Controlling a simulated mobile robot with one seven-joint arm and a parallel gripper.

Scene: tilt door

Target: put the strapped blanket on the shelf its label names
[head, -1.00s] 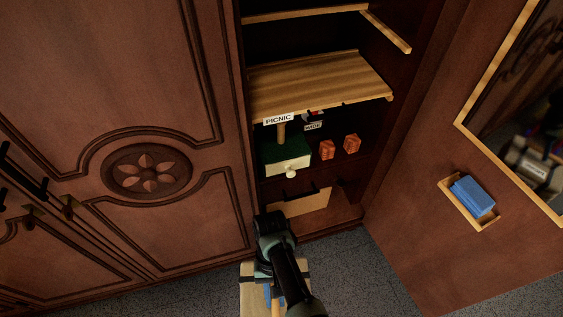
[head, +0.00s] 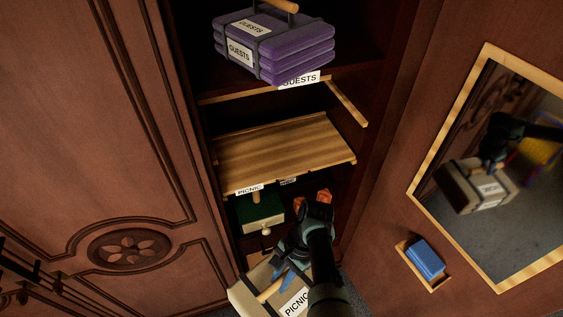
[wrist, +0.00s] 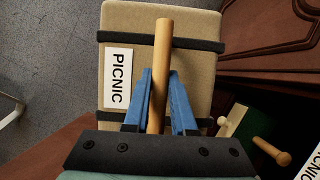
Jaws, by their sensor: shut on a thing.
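The strapped blanket (head: 262,288) is a beige block with dark straps, a wooden handle and a white PICNIC label. It hangs low in front of the open cupboard, and the wrist view shows it closely (wrist: 190,75). My gripper (head: 285,277) has its blue fingers shut on the wooden handle; the fingers also show in the wrist view (wrist: 159,95). The shelf with the PICNIC tag (head: 249,190) on its front edge is a bare wooden board (head: 285,148), above and behind the blanket. My arm hides part of the blanket in the head view.
Purple strapped blankets (head: 270,48) sit above on a shelf tagged GUESTS (head: 300,79). Below the bare board are a green box (head: 258,210) and small orange items (head: 324,196). The open door at right carries a mirror (head: 500,170) and a small tray (head: 433,285) with a blue block.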

